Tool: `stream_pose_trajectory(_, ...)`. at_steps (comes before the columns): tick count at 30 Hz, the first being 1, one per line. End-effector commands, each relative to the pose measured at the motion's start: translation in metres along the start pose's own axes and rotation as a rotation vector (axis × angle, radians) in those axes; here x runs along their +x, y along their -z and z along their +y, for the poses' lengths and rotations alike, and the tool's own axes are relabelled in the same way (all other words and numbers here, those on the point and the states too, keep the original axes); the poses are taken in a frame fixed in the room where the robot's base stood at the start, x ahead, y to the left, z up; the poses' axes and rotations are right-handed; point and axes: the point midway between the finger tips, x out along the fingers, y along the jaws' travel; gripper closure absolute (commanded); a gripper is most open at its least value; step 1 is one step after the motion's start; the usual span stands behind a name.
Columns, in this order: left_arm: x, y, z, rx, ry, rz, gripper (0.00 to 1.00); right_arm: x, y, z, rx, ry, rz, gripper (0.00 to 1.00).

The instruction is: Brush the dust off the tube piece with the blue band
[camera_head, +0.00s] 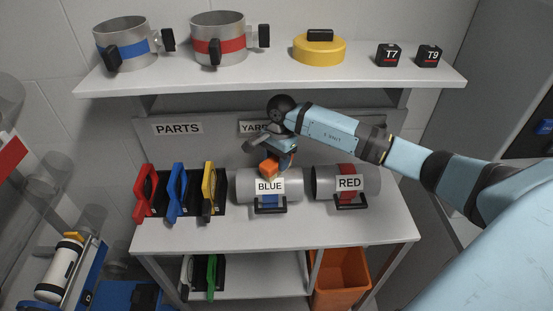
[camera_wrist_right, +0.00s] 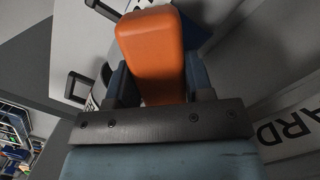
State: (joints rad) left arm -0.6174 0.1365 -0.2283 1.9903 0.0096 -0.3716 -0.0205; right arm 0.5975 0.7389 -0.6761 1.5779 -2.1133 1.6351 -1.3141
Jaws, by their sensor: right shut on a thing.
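The tube piece with the blue band (camera_head: 293,188) lies on its side on the middle shelf, behind a white BLUE label. It is a grey cylinder, with a little of its blue band showing below the label. My right gripper (camera_head: 280,160) is over this tube, pointing down, shut on an orange block-like thing (camera_head: 268,168), likely the brush's handle. The orange thing fills the space between the fingers in the right wrist view (camera_wrist_right: 152,55). Its lower end is hidden, so I cannot tell whether it touches the tube. Dust is too small to make out. My left gripper is out of view.
A red-banded tube (camera_head: 372,182) lies close on the right. Red, blue and yellow framed parts (camera_head: 175,190) stand at the left. An upper shelf (camera_head: 260,74) with two clamped tubes and a yellow disc (camera_head: 319,51) overhangs behind. An orange bin (camera_head: 341,275) is below. The shelf front is clear.

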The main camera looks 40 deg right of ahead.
Motion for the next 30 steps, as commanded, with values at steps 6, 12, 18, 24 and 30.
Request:
stream_pose_trajectory(6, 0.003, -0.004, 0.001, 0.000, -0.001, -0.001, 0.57, 0.005, 0.001, 0.000, 0.000, 0.000, 0.000, 0.71)
stream_pose_trajectory(12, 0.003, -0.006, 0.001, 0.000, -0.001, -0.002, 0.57, 0.006, 0.002, 0.001, 0.001, 0.000, 0.001, 0.71)
stream_pose_trajectory(18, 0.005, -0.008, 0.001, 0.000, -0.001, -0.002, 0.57, 0.004, 0.013, 0.012, 0.001, -0.001, 0.002, 0.71)
stream_pose_trajectory(24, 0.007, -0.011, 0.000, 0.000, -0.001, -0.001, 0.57, 0.002, 0.025, 0.024, 0.000, 0.000, 0.001, 0.71)
stream_pose_trajectory(30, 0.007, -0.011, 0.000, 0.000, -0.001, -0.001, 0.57, 0.001, 0.029, 0.029, 0.000, 0.000, 0.000, 0.71)
